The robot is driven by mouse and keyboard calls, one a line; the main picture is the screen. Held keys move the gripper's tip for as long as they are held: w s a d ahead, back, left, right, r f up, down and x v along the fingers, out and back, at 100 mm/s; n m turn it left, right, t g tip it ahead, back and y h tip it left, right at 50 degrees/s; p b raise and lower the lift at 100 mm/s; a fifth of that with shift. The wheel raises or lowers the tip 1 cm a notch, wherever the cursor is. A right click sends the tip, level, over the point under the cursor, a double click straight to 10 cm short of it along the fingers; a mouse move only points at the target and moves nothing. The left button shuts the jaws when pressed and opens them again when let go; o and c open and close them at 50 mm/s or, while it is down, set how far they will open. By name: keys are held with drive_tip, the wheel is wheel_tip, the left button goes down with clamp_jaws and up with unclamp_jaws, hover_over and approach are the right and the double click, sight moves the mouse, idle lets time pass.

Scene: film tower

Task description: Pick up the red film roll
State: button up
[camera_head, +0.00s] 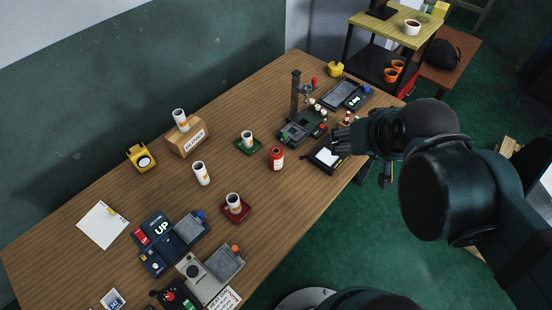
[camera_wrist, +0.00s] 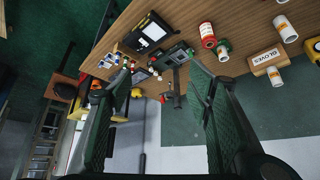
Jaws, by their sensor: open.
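The red film roll (camera_head: 276,158), a red cylinder with a pale label, stands upright on the wooden table right of centre in the head view. It also shows near the top of the wrist view (camera_wrist: 207,35), beyond the right finger. My gripper (camera_head: 343,139) is at the table's right side in the head view, to the right of the roll and apart from it. In the wrist view my gripper (camera_wrist: 150,65) has its two fingers spread wide with nothing between them.
A white roll on a green tray (camera_head: 240,146) stands left of the red roll. A dark device with a post (camera_head: 296,92) stands behind. Bare wood (camera_head: 290,205) lies in front.

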drive_tip(key=shift+w, duration=0.1)
drive_tip(key=n+g+b, duration=0.2)
drive_tip(key=n+g, duration=0.3)
drive_tip(key=n, duration=0.7)
approach(277, 151)
drive_tip(key=s+d+r, duration=0.1)
drive_tip(key=d+r, duration=0.2)
drive_tip(key=d, duration=0.3)
drive_tip(key=w+a+f+n, duration=0.1)
drive_tip(key=f, duration=0.2)
drive_tip(key=w+a+f+n+g, duration=0.1)
drive_tip(key=a+f, duration=0.1)
drive_tip(key=f, duration=0.1)
drive_tip(key=a+f+n+g+b, duration=0.1)
drive_tip(key=a+f, duration=0.1)
drive_tip(key=f, duration=0.1)
drive_tip(key=shift+w+a+f+n, duration=0.1)
drive_tip(key=shift+w+f+n, duration=0.05)
drive_tip(key=shift+w+n, duration=0.25)
drive_tip(key=shift+w+a+f+n, duration=0.1)
drive_tip(key=shift+a+f+n, duration=0.25)
drive_tip(key=shift+f, duration=0.35)
drive_tip(key=shift+f+b, duration=0.3)
drive_tip(key=shift+f, duration=1)
